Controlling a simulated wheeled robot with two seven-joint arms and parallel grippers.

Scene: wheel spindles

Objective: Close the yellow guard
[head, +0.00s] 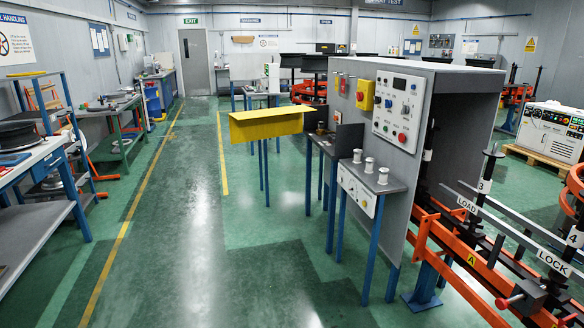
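The yellow guard (268,123) is a long, box-like yellow cover in the middle of the head view. It sticks out to the left of the grey machine cabinet (400,105), at about the height of the small work surface. Its right end is near a dark fixture (347,140) on a blue-legged stand. The guard looks swung out, away from the cabinet; its hinge cannot be made out. Neither of my grippers is in view.
A grey shelf (376,178) with several white spools stands in front of the cabinet. Orange rails (450,245) with LOAD and LOCK labels run along the right. A workbench (35,160) stands at the left. The green floor (200,240) between is clear.

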